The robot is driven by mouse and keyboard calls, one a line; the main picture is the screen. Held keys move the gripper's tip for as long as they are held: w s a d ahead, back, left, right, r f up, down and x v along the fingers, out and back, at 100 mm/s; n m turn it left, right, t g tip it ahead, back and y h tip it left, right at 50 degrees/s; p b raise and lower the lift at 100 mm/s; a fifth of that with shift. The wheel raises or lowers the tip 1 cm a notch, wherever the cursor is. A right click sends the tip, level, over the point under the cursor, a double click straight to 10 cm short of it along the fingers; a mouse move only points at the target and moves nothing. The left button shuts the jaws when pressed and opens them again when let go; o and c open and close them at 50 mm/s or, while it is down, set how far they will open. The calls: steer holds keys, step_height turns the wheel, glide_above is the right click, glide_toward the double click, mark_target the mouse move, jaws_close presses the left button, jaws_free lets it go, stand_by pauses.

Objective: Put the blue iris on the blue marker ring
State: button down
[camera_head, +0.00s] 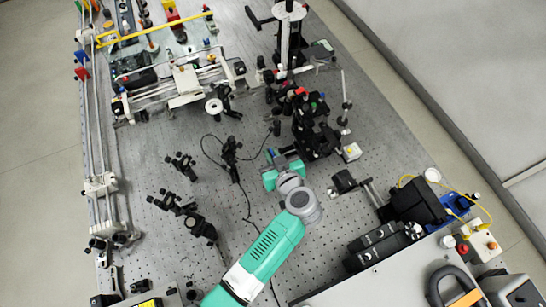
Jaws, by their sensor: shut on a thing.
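My gripper (284,157) is at the middle of the bench, at the end of my green and white arm, which reaches up from the bottom. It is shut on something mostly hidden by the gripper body. A small blue patch, apparently the blue iris (270,153), shows at the left of the fingers. I cannot tell whether it touches the bench. I cannot make out the blue marker ring in this view; it may be hidden or too small to see.
Black optic mounts (316,138) stand just right of and beyond my gripper. A thin black post mount (231,152) with a cable stands to the left. More mounts (185,212) are at lower left. Black boxes (385,240) stand at lower right. Perforated bench is bare between them.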

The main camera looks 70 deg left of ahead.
steer(key=shift+w+a+r, duration=0.1)
steer(key=shift+w+a, duration=0.2)
steer(key=shift+a, duration=0.05)
steer(key=shift+f, duration=1.95)
steer(key=c, duration=1.6)
jaws_free()
steer(key=shift+o, duration=0.2)
